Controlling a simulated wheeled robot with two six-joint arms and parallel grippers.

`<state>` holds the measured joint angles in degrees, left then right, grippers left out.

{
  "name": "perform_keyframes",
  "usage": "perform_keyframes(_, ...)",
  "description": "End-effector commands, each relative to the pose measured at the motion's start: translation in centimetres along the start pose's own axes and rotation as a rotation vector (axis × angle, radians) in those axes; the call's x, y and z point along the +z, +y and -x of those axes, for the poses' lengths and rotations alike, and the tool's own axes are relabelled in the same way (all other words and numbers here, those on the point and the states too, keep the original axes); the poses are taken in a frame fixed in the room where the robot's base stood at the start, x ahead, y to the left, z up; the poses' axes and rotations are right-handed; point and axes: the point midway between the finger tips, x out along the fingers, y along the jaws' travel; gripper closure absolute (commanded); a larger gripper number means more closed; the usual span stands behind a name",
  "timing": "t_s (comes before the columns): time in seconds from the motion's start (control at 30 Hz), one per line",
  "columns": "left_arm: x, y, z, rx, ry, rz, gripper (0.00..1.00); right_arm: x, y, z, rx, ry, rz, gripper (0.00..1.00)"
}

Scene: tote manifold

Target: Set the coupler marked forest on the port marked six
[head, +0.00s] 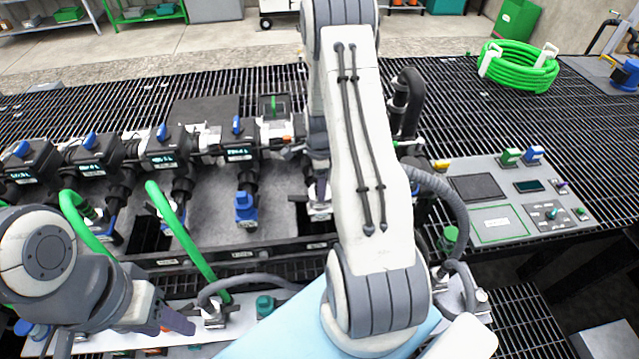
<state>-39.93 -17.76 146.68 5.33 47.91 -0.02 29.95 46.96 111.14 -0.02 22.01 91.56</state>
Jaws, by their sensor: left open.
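Several dark valve units with blue levers and small lit displays, one of them this port unit (240,153), stand in a row on the manifold. Their markings are too small to read, so I cannot tell which is six. A blue coupler (246,207) sits below that unit. A dark green coupler (265,306) stands on the pale front rack; another green piece (449,239) shows right of my right arm. I cannot read forest on either. My left gripper (172,318) is open over the left part of the rack, near a metal fitting (213,313).
Green hoses (180,232) rise between rack and manifold at the left. A control panel (500,200) with buttons lies at the right. A coiled green hose (518,66) rests on the black grating behind it. My right arm covers the middle of the manifold.

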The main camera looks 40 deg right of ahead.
Motion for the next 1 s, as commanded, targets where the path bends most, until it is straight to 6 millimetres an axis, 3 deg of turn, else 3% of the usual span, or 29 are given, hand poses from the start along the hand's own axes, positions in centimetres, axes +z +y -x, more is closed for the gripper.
perform_keyframes(0.5, 0.0, -0.1, -0.8, 0.0, 0.0, 0.0, 0.5, 0.0, -0.2, 8.9, -0.006, 0.0, 0.0, 0.22)
perform_keyframes(0.7, 0.0, -0.1, -0.8, 0.0, 0.0, 0.0, 0.5, 0.0, -0.1, 10.1, -0.003, 0.0, 0.0, 0.22)
perform_keyframes(1.0, 0.0, -0.1, -0.8, 0.0, 0.0, 0.0, 0.5, 0.0, -0.1, 10.1, -0.003, 0.0, 0.0, 0.22)
